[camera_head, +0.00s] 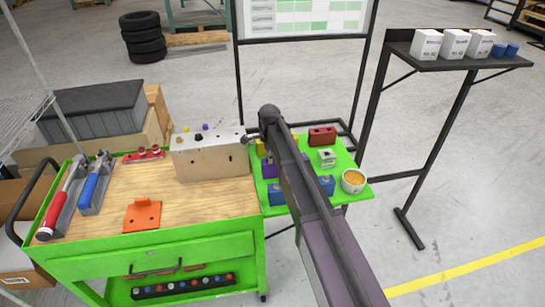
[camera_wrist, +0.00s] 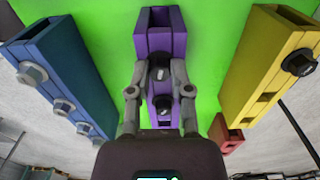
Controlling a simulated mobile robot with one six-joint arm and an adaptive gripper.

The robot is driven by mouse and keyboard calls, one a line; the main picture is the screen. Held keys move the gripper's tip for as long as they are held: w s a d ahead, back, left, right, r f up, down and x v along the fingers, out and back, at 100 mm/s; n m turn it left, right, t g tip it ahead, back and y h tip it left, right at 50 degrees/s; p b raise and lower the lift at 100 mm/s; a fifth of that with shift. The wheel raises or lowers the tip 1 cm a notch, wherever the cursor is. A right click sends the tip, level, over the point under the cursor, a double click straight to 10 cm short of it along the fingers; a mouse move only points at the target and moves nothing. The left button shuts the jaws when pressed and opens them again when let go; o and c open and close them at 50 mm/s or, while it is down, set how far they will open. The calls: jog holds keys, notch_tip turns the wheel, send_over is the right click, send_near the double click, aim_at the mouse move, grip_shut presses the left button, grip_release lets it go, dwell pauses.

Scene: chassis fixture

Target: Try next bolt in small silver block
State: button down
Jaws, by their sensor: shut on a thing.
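In the wrist view my gripper (camera_wrist: 160,74) is over a long purple block (camera_wrist: 160,42). Its fingertips are on either side of a dark bolt (camera_wrist: 160,75) and closed on it; whether the bolt is clear of the block cannot be told. Another bolt (camera_wrist: 163,104) is on the same block just below. In the head view my arm covers the gripper and part of the purple block (camera_head: 271,170). The small silver block (camera_head: 326,158) stands on the green side shelf (camera_head: 352,157), right of my arm, apart from the gripper.
Blue (camera_wrist: 62,75) and yellow (camera_wrist: 270,65) blocks with bolts flank the purple one. A red block (camera_head: 322,136) and a bowl (camera_head: 353,181) share the shelf. A large silver block (camera_head: 210,158) with coloured bolts stands left on the wooden cart top (camera_head: 195,203).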

jog(key=shift+s+r+p, duration=0.15)
jog(key=shift+r+p, duration=1.7)
jog(key=shift+r, duration=0.05)
jog(key=shift+r+p, duration=2.3)
notch_tip(320, 180, up, 11)
jog(key=p, duration=1.1)
jog(key=shift+r, duration=0.15)
